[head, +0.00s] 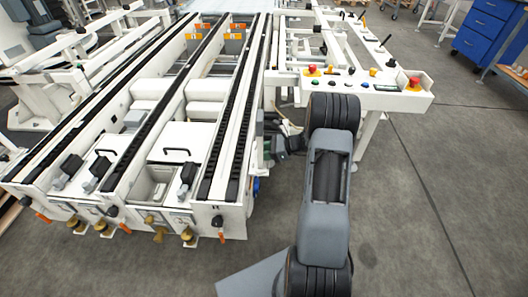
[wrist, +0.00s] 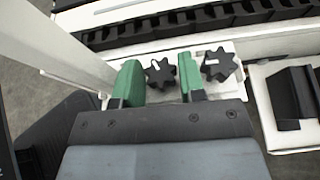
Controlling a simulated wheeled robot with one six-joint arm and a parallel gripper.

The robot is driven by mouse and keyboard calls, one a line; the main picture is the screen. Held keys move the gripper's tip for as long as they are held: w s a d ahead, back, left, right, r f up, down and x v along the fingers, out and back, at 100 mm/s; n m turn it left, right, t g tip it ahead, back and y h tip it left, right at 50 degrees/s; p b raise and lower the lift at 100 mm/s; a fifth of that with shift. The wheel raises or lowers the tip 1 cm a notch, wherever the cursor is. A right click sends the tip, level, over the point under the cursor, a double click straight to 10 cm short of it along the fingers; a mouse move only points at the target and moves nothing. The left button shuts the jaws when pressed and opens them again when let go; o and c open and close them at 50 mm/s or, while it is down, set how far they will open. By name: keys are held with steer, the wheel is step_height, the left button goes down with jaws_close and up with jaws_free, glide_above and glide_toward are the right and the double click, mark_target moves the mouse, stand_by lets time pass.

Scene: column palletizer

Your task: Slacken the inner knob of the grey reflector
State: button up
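I cannot make out the grey reflector or tell which knob is the inner one. In the head view my gripper (head: 268,148) is at the conveyor's right side, partly hidden by my arm.
A white frame post (wrist: 60,45) stands close at the left of the gripper, and a black toothed chain track (wrist: 200,18) runs behind the knobs. A white control panel (head: 375,92) with red stop buttons is beside my arm. Open floor (head: 430,190) lies to the right.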

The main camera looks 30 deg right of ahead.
steer(key=c, duration=0.5)
steer(key=n+g+y+p, duration=0.1)
steer(key=n+g, duration=0.1)
steer(key=shift+w+n+g, duration=0.15)
steer(key=shift+n+g, duration=0.25)
steer(key=shift+w+n+g+y, duration=0.1)
steer(key=shift+n+g+y, duration=0.4)
steer(key=shift+n+g, duration=1.4)
steer(key=shift+g, duration=0.3)
